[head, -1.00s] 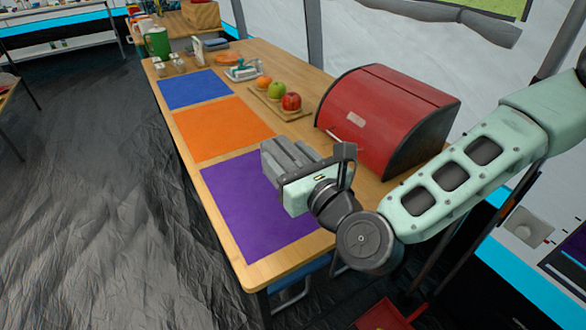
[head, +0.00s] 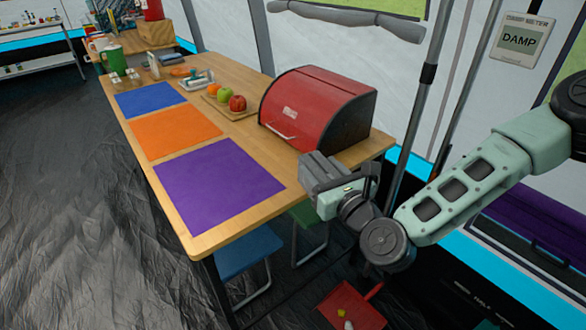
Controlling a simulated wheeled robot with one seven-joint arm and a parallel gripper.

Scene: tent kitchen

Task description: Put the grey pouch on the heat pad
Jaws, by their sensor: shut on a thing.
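My gripper (head: 318,170) is shut and stands off the right edge of the wooden table, in front of the red bread box. What it holds is hard to make out among the grey fingers; no separate grey pouch shows elsewhere. I cannot pick out a heat pad for certain. A dark unit (head: 480,270) with a purple surface (head: 535,215) stands at the lower right, behind my arm; small lettering on its front is too blurred to read surely.
The wooden table (head: 262,212) carries purple (head: 218,185), orange (head: 175,130) and blue (head: 150,99) mats, all bare. The red bread box (head: 315,105) and fruit board (head: 245,113) stand along its far side. Blue (head: 248,250) and green stools and a red dustpan (head: 350,308) are below.

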